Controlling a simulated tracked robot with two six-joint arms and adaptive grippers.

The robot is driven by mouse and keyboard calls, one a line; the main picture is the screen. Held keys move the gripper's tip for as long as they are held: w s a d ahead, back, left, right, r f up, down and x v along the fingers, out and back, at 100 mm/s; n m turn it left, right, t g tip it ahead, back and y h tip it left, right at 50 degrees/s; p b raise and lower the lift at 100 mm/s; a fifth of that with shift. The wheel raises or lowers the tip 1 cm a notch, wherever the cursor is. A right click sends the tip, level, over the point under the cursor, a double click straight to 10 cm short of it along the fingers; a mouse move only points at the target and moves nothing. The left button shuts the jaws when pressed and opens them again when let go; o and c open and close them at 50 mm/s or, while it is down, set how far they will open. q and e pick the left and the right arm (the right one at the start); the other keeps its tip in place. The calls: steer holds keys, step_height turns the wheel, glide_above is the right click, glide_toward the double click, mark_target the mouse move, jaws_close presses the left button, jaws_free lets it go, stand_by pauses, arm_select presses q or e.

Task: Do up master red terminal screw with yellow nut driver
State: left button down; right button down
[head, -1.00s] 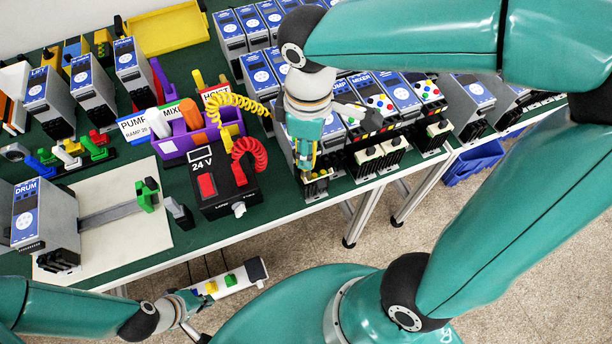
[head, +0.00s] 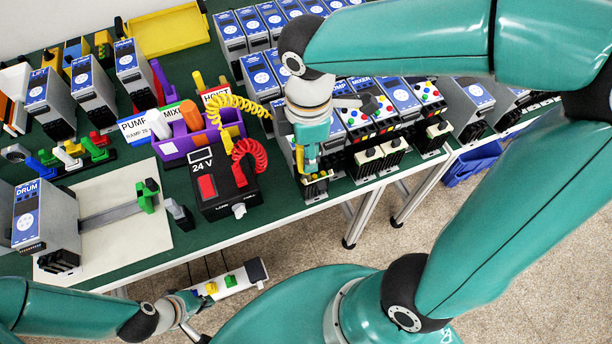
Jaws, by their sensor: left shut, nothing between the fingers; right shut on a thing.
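My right gripper (head: 311,165) points down over the front row of drive units and is shut on the yellow nut driver (head: 300,158), of which only a thin yellow strip shows beside the fingers. The driver's lower end is over a small terminal block (head: 316,187) at the table's front edge. Red and yellow dots show on the block, but the red terminal screw cannot be picked out, nor whether the driver touches it. The unit behind is mostly hidden by my gripper. My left gripper (head: 196,309) is low at the front, shut and empty.
A 24 V box (head: 220,195) with a red coiled lead stands left of my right gripper. Behind it is a purple holder (head: 205,140) with tools. More units stand close on the right.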

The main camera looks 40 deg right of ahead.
steer(key=n, duration=0.2)
steer(key=shift+r+n+p, duration=0.1)
steer(key=shift+n+p, duration=0.3)
steer(key=shift+n, duration=1.1)
steer(key=shift+w, duration=0.1)
steer(key=shift+n+p, duration=0.5)
steer(key=shift+n, duration=0.3)
steer(key=shift+n+p, duration=0.35)
steer(key=shift+n, duration=1.35)
